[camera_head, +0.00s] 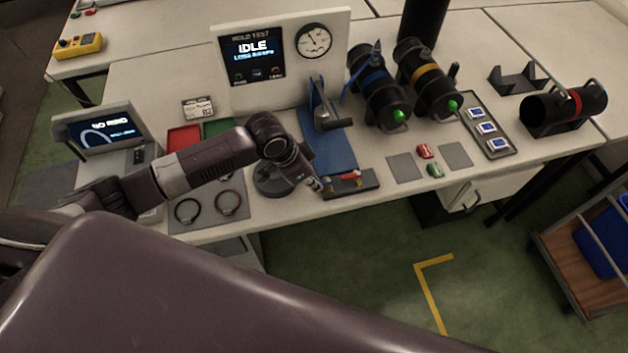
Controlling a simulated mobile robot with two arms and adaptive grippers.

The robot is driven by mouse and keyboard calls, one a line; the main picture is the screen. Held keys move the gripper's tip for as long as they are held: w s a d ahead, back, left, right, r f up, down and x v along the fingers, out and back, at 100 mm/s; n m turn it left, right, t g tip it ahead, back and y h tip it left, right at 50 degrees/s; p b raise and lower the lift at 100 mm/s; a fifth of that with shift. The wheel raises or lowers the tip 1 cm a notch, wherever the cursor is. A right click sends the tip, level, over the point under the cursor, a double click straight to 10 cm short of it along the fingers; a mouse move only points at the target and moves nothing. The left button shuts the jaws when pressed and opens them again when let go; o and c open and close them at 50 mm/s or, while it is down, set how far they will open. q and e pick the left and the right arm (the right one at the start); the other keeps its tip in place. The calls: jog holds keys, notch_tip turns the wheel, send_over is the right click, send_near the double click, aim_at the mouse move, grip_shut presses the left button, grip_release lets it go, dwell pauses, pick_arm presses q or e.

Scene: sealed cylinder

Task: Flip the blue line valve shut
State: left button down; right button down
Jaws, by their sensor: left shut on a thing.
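A cylinder with a blue band (377,86) lies on the bench, with a green tip at its near end. A thin blue lever or line piece (362,61) rises at its far left side; its exact valve position is too small to tell. My left gripper (312,181) points down at the bench's front edge, well left of and nearer than the blue-banded cylinder. It is shut on a small silver-tipped piece (317,185), mostly hidden by the fingers, beside a dark holder (366,188) with red and yellow parts. My right gripper is out of view.
A yellow-banded cylinder (427,77) lies right of the blue one. A test panel (281,52) reading IDLE stands behind a clamp stand (327,104) on a blue mat (329,152). Red and green small parts (425,151) lie near grey pads. A red-banded cylinder (564,108) sits at right.

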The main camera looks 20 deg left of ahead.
pick_arm(q)
jog(key=shift+w, duration=0.1)
jog(key=shift+w+a+m, duration=0.15)
jog(key=shift+a+m, duration=0.05)
jog(key=shift+m, duration=0.4)
jog(key=shift+w+a+m+g+h, duration=0.15)
jog(key=shift+m+g+h, duration=0.15)
jog(key=shift+m, duration=0.3)
jog(key=c, duration=2)
grip_release()
jog(key=v, duration=1.2)
jog(key=shift+w, duration=0.1)
